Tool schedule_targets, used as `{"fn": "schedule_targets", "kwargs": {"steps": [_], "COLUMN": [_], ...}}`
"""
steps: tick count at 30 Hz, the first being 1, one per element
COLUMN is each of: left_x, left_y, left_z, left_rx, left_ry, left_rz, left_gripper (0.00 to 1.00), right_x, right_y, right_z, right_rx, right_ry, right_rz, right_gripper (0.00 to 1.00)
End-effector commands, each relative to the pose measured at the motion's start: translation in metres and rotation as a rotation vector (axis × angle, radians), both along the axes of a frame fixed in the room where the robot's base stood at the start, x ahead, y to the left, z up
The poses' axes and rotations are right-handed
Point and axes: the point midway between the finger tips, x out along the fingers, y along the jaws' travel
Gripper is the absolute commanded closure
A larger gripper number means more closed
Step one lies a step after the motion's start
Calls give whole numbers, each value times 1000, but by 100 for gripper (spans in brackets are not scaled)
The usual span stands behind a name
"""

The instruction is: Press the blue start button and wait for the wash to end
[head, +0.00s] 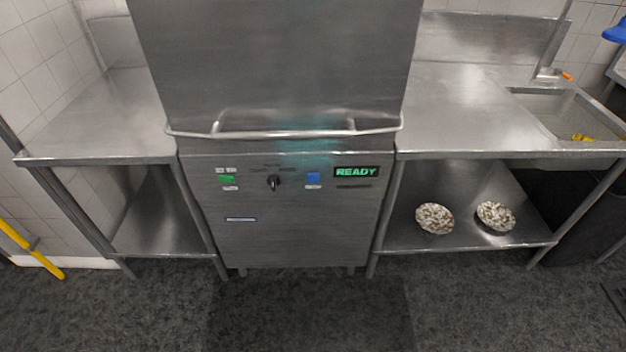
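A steel hood-type dishwasher (285,215) stands upright in the middle of the head view, its hood (275,70) down with a bar handle (290,133) across the front. The blue start button (313,179) is on the front panel, right of a black knob (273,183). A green button (226,179) is at the panel's left. The display (356,172) right of the blue button reads READY in green. Neither of my grippers shows in the head view.
Steel tables flank the machine, left (100,115) and right (460,110), both with clear tops. Two round speckled items (434,218) (496,216) sit on the right lower shelf. A sink (570,115) holds something yellow. The dark floor (310,310) in front is clear.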

Motion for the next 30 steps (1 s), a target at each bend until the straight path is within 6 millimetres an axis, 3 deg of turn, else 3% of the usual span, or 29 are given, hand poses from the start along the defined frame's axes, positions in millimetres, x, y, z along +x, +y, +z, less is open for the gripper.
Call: {"fn": "schedule_targets", "kwargs": {"steps": [1,9,30], "left_x": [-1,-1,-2], "left_y": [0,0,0], "left_z": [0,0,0], "left_rx": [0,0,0], "left_ry": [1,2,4], "left_rz": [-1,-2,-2], "left_gripper": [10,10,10], "right_x": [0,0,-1], "right_y": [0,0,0], "right_z": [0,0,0], "right_rx": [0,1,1], "right_ry": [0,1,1], "right_rz": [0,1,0], "right_gripper": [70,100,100]}}
